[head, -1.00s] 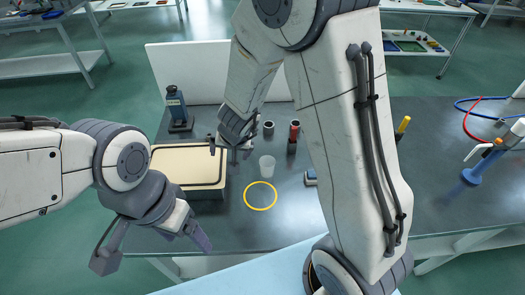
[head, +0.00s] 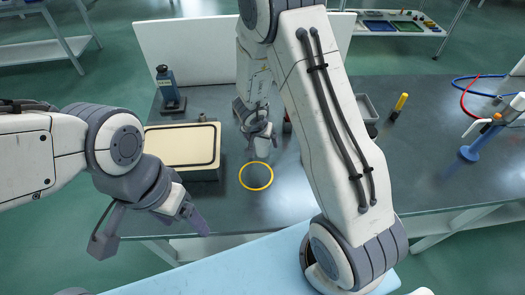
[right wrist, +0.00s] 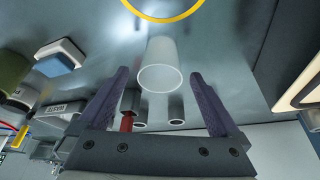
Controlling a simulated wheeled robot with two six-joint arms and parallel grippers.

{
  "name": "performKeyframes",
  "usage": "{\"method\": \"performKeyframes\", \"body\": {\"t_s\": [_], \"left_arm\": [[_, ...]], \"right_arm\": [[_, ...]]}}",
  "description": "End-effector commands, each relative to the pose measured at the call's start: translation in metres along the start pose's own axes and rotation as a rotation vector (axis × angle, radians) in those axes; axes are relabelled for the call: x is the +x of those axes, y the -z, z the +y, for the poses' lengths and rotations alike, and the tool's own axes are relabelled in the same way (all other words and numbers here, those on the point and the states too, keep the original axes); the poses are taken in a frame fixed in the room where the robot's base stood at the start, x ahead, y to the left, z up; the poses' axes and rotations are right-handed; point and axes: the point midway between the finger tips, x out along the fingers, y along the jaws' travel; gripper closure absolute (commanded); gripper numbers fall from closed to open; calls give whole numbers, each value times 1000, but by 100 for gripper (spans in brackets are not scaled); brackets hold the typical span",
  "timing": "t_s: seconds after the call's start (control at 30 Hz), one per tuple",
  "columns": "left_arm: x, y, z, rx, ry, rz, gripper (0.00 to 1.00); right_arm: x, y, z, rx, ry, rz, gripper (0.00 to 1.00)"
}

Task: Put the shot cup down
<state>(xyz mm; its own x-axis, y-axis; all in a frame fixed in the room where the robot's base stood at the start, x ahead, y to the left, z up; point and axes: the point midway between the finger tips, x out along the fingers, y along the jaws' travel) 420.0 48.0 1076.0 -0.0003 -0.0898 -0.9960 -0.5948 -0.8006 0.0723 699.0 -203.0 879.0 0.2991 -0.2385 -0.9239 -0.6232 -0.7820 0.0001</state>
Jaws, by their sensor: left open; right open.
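The shot cup (right wrist: 160,72) is a small translucent white cup standing upright on the dark table. In the head view it is partly hidden by my right gripper (head: 260,138). In the right wrist view the open fingers (right wrist: 158,78) point toward the cup, one on each side, with a visible gap on both sides. A yellow ring (head: 243,184) lies flat on the table just in front of the cup, which stands outside it. My left gripper (head: 153,238) is open and empty, at the table's front left edge.
A cream-topped box (head: 183,145) stands left of the ring, with a blue device (head: 168,88) behind it. A blue block (right wrist: 60,55) and other small items are near the cup. A grey tray (head: 366,108) and yellow-topped tool (head: 399,104) stand at right.

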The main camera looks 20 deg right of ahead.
Motion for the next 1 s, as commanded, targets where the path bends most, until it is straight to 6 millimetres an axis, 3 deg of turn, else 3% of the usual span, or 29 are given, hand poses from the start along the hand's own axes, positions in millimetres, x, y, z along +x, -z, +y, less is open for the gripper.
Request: {"method": "performKeyframes", "body": {"t_s": [0.03, 0.1, 0.37, 0.5, 0.6, 0.63, 0.67, 1.0], "left_arm": [[10, -1, -1, 0, 0, 0, 21], [14, -1, -1, 0, 0, 0, 21], [13, -1, -1, 0, 0, 0, 21], [13, -1, -1, 0, 0, 0, 21], [13, -1, -1, 0, 0, 0, 21], [13, -1, -1, 0, 0, 0, 21], [13, -1, -1, 0, 0, 0, 21], [5, 0, 0, 0, 0, 0, 21]], "right_arm": [[14, -2, 1, 0, -1, -1, 1], [22, -2, 0, 1, -1, -1, 1], [23, 0, 0, -1, 1, -1, 1], [23, 0, 0, -1, 1, -1, 55], [23, 0, 0, -1, 1, -1, 89], [23, 0, 0, -1, 1, -1, 89], [23, 0, 0, -1, 1, -1, 98], [14, 3, 0, 1, 1, 0, 98]]}}
